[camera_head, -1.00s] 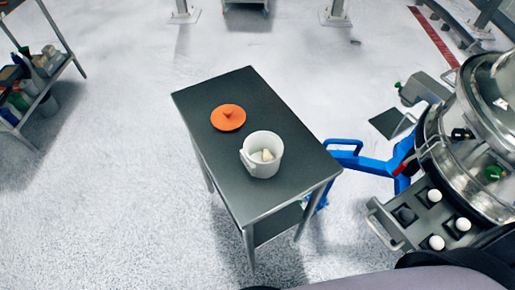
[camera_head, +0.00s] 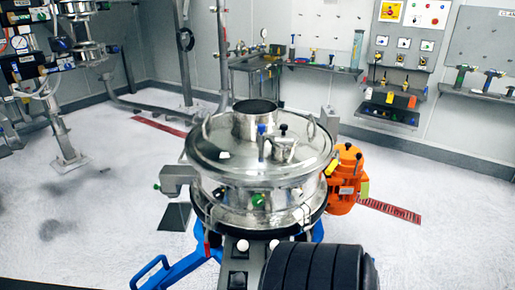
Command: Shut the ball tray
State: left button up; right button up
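The ball tray (camera_head: 256,261) is a grey tray at the bottom middle of the head view. It sticks out from the front of the round steel sifter (camera_head: 262,165), toward me. Two white balls (camera_head: 242,245) show on it, close to the sifter. Its near end and handle are out of view, and a black ribbed part, likely of my own arm, hides its right side. Neither gripper shows, so I cannot see either one's state.
The sifter stands on a blue frame (camera_head: 180,270) jutting out to the lower left. An orange motor (camera_head: 345,180) is at its right. A wall bench (camera_head: 290,66) and tool panels stand behind. White floor is open on both sides.

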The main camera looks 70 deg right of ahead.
aim_at(250, 262)
jog(key=k+z, duration=0.15)
jog(key=z, duration=1.65)
